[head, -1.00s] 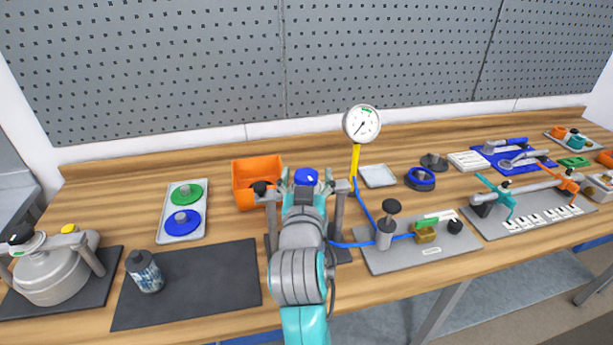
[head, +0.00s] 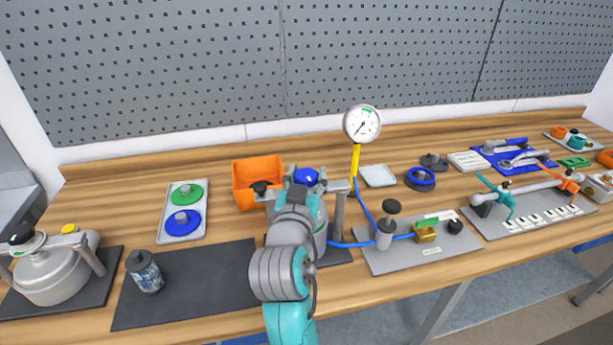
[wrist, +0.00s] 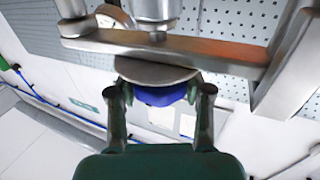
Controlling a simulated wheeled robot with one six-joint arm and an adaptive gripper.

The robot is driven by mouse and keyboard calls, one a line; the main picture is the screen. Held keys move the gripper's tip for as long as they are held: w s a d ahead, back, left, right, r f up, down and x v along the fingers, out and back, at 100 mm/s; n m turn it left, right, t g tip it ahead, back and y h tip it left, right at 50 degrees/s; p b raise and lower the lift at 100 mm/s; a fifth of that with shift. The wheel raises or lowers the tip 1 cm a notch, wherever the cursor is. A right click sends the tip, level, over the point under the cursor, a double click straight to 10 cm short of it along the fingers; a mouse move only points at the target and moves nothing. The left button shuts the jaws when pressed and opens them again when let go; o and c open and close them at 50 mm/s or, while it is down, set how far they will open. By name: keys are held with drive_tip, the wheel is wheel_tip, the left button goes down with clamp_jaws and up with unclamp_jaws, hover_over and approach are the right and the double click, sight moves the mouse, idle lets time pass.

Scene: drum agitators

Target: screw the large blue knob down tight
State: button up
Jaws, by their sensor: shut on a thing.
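The large blue knob (head: 306,176) shows at the end of my arm in the head view, on the frame with metal posts and a crossbar (head: 341,186). In the wrist view the blue knob (wrist: 160,97) sits against a round metal disc (wrist: 155,73) by the metal crossbar (wrist: 190,48). My gripper (wrist: 160,103) has one finger on each side of the knob and is shut on it. My gripper hides most of the knob's sides and the knob's thread cannot be seen.
An orange bin (head: 245,196) stands behind left of the frame. A gauge (head: 361,123) on a yellow stem and a blue hose (head: 365,213) stand close on the right. A dark mat (head: 200,285) with a bottle (head: 144,270) lies to the left.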

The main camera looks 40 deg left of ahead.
drive_tip(key=shift+m+t+h, duration=0.6)
drive_tip(key=shift+m+h, duration=0.3)
drive_tip(key=shift+h, duration=0.4)
drive_tip(key=o, duration=1.2)
drive_tip(key=v, duration=1.2)
